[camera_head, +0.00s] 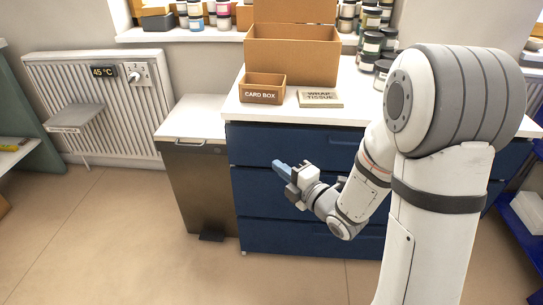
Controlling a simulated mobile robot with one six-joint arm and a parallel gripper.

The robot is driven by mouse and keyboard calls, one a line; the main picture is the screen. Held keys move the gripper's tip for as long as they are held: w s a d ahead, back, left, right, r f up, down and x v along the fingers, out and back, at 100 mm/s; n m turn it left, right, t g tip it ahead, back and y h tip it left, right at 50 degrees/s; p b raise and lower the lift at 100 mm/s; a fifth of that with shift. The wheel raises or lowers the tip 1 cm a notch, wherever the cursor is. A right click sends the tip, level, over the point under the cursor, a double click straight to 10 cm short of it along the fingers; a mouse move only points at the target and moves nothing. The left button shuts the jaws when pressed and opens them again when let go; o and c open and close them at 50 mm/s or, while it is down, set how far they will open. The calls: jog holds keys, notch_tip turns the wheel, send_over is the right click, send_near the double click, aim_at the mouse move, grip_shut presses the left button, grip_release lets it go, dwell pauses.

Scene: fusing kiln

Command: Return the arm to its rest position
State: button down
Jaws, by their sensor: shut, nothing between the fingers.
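My arm rises at the right of the head camera view and bends down and left from its large grey-capped joint. My gripper (281,169) hangs in front of the blue drawer unit (262,212), below the counter's edge. Its blue fingers point left and slightly up. The fingers are shut with nothing held. The gripper appears clear of the drawer fronts, though the exact gap cannot be told. The far side of the wrist is hidden.
A white counter (272,110) holds a small card box (262,94), wrap tissue (320,98), a large open carton (290,62) and several jars (372,42). A pedal bin (200,180) stands left of the drawers. A radiator (125,130) with a small shelf (76,116) is further left. Floor is clear at lower left.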

jog(key=shift+s+d+r, duration=0.1)
jog(key=shift+s+d, duration=0.05)
jog(key=shift+d, duration=0.05)
jog(key=s+d+r+m+g+h+p, duration=0.1)
jog(key=d+r+m+g+h+p, duration=0.1)
jog(key=d+r+m+h+p, duration=0.6)
jog(key=s+d+r+m+g+h+p, duration=0.1)
jog(key=d+r+m+h+p, duration=0.2)
jog(key=d+r+m+p, duration=0.5)
jog(key=s+r+m+g+h+p, duration=0.1)
jog(key=s+r+m+g+p, duration=0.6)
jog(key=s+r+m+p, duration=0.3)
jog(key=s+r+p, duration=0.3)
jog(key=s+r, duration=0.3)
jog(key=s, duration=0.2)
jog(key=shift+s+a+m+g+p, duration=0.25)
jog(key=shift+a+m+g+p, duration=0.05)
jog(key=shift+a+p, duration=0.1)
